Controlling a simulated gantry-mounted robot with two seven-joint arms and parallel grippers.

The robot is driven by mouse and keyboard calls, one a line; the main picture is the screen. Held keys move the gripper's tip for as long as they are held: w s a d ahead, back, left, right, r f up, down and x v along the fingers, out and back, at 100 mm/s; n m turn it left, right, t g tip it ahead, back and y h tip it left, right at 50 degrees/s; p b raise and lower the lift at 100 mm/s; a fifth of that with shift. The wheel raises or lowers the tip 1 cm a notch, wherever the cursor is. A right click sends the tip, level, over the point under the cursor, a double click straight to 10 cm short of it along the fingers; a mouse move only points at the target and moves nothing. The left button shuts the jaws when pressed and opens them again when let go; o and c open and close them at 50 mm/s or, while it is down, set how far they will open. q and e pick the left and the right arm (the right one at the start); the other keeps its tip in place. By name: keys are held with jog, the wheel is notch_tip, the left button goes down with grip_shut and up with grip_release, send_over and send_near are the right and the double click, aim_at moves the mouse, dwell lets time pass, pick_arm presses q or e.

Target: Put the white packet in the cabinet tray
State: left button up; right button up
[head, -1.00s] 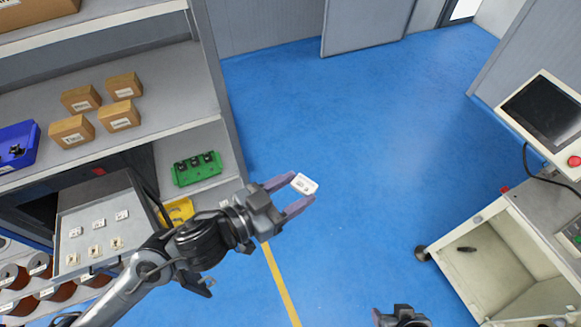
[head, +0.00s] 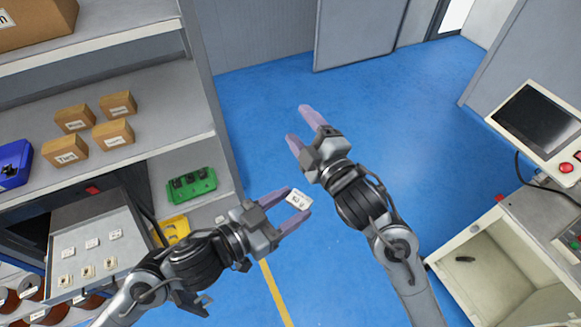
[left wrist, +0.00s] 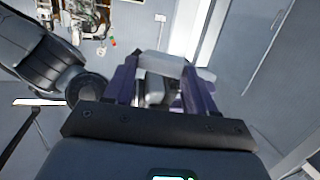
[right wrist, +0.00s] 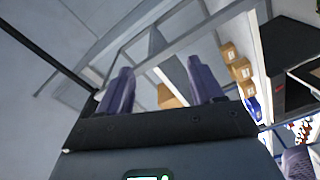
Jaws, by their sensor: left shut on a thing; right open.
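The white packet (head: 299,200), small with dark print, is between the fingertips of my left gripper (head: 298,201), held in the air over the blue floor. It also shows as a pale block in the left wrist view (left wrist: 176,66). My right gripper (head: 297,122) is open and empty, just above the left one in the picture. The grey pulled-out tray (head: 98,220) at the lower left holds several small white and beige pieces in rows. It lies well left of the held packet.
Left shelving holds several cardboard boxes (head: 75,119), a blue bin (head: 14,165), a green holder (head: 193,186) and a yellow bin (head: 174,231). At right stand an open pale cabinet (head: 481,238) and a monitor (head: 540,117). The floor between is clear.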

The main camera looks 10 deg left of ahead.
jog(key=s+a+r+n+g+y, duration=0.2)
jog(key=a+r+n+g+y, duration=0.25)
jog(key=a+r+n, duration=0.45)
jog(key=s+a+r+n+g+y, duration=0.3)
jog(key=a+r+n+g, duration=0.25)
jog(key=r+n, duration=0.55)
jog(key=s+a+f+n+g+h, duration=0.3)
jog(key=s+a+f+n+g, duration=0.2)
jog(key=s+f+n, duration=0.1)
jog(key=n+h, duration=0.2)
jog(key=h, duration=1.6)
send_over(296, 198)
jog(key=a, duration=0.1)
jog(key=shift+y, duration=0.25)
jog(key=f, duration=1.4)
jog(key=shift+w+a+f, duration=0.15)
jog(key=shift+w, duration=0.1)
jog(key=shift+f, duration=0.25)
jog(key=shift+s+d+f, duration=0.1)
jog(key=shift+d+f, duration=0.1)
jog(key=shift+f, duration=0.85)
jog(key=shift+s+d+f, duration=0.1)
jog(key=shift+d+f, duration=0.05)
jog(key=shift+f, duration=0.95)
jog(key=shift+s+d+f, duration=0.1)
jog(key=shift+d+f, duration=0.1)
jog(key=shift+f, duration=0.85)
